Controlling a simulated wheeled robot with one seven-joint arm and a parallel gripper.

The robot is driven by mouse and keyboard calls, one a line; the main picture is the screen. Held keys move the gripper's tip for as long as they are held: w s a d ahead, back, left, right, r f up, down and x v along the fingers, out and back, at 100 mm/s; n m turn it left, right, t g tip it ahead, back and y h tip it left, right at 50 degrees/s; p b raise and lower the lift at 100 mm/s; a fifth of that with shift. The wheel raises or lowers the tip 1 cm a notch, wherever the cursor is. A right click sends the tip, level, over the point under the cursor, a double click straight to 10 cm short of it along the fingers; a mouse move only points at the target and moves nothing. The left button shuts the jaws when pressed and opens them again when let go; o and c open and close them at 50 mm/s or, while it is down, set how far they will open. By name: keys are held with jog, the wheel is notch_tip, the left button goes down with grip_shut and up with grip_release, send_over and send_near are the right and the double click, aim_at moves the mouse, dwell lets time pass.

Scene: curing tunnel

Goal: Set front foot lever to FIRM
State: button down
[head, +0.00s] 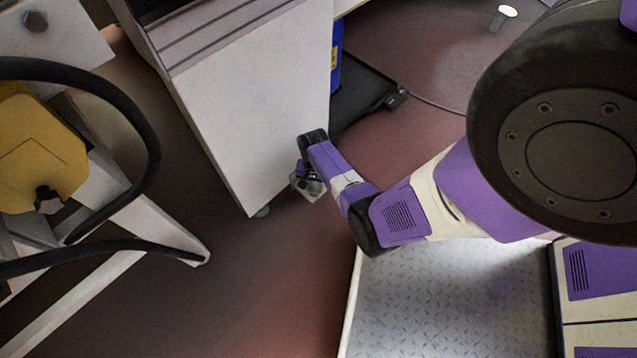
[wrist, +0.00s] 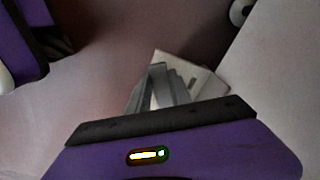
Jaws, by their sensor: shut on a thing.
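My gripper (head: 309,184) is low beside the bottom of a white cabinet (head: 255,100), near floor level. In the wrist view my gripper's grey fingers (wrist: 160,88) are shut against a pale flat piece with a dark slot (wrist: 200,76), which looks like the front foot lever. The fingers cover part of it. No FIRM marking is readable, so its setting cannot be told. In the head view the lever is too small and too hidden by my gripper to make out.
A caster (wrist: 240,12) shows at the cabinet's foot in the wrist view. A yellow machine (head: 40,150) with black hoses and a white frame (head: 150,222) stands at the left. A black tray-like base (head: 365,92) lies behind the cabinet. The floor at front centre is clear.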

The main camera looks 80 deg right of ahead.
jog(key=m, duration=0.1)
jog(key=w+m, duration=0.1)
jog(key=m, duration=0.1)
jog(key=shift+w+d+p, duration=0.1)
jog(key=shift+w+p, duration=0.15)
jog(key=shift+p, duration=0.1)
jog(key=shift+w+d+m, duration=0.15)
jog(key=shift+w+m, duration=0.1)
jog(key=shift+m, duration=0.7)
jog(key=shift+w+d+m, duration=0.15)
jog(key=shift+w+m, duration=0.1)
jog(key=shift+m, duration=0.7)
jog(key=c, duration=1.2)
grip_release()
jog(key=shift+o, duration=0.2)
notch_tip(320, 180, up, 8)
jog(key=p, duration=0.5)
jog(key=shift+f, duration=0.15)
